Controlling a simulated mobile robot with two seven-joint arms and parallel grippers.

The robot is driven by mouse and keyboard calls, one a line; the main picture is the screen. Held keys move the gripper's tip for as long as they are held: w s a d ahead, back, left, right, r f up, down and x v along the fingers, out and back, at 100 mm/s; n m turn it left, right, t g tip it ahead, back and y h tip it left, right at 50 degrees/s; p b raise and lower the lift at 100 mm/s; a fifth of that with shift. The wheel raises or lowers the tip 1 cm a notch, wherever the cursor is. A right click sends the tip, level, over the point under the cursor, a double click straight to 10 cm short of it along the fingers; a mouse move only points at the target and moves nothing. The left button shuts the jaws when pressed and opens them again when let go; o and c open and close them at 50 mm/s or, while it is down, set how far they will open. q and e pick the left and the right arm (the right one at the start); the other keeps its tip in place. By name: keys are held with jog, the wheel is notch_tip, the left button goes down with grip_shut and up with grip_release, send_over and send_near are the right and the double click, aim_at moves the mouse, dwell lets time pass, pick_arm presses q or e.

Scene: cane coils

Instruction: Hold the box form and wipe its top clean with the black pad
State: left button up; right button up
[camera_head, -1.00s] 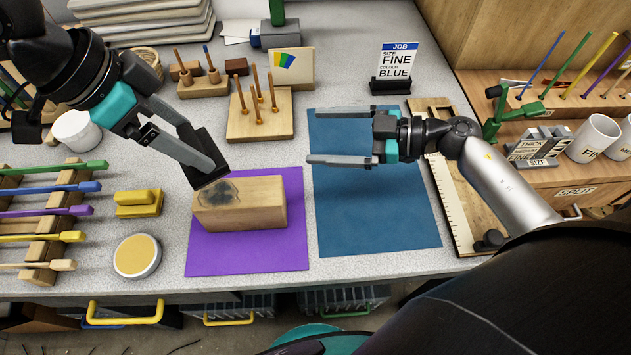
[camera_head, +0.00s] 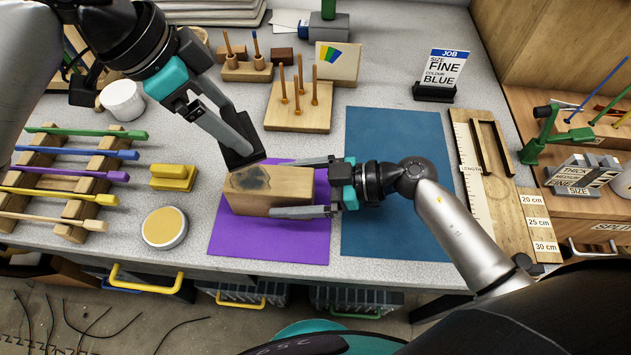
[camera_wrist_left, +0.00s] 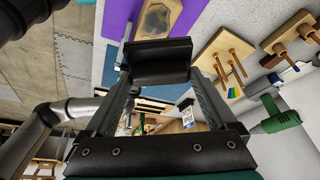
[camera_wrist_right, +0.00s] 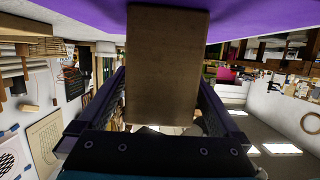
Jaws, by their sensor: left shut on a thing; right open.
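The box form (camera_head: 290,186) is a wooden block lying on the purple mat (camera_head: 270,244), with a dark smudge (camera_head: 254,181) on the left part of its top. My left gripper (camera_head: 240,152) is shut on the black pad (camera_head: 243,155), held just above the smudged end; I cannot tell if it touches. The pad also shows in the left wrist view (camera_wrist_left: 160,62). My right gripper (camera_head: 303,186) is open, its fingers on the far and near sides of the block's right end. In the right wrist view the block (camera_wrist_right: 167,65) stands between the fingers.
A blue mat (camera_head: 395,225) lies to the right. A yellow block (camera_head: 173,177) and a round yellow-topped tin (camera_head: 164,228) stand left of the purple mat. A peg board (camera_head: 299,105) is behind. A rack of coloured sticks (camera_head: 60,180) is at far left.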

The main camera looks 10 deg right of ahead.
jog(key=shift+x, duration=0.95)
jog(key=c, duration=1.4)
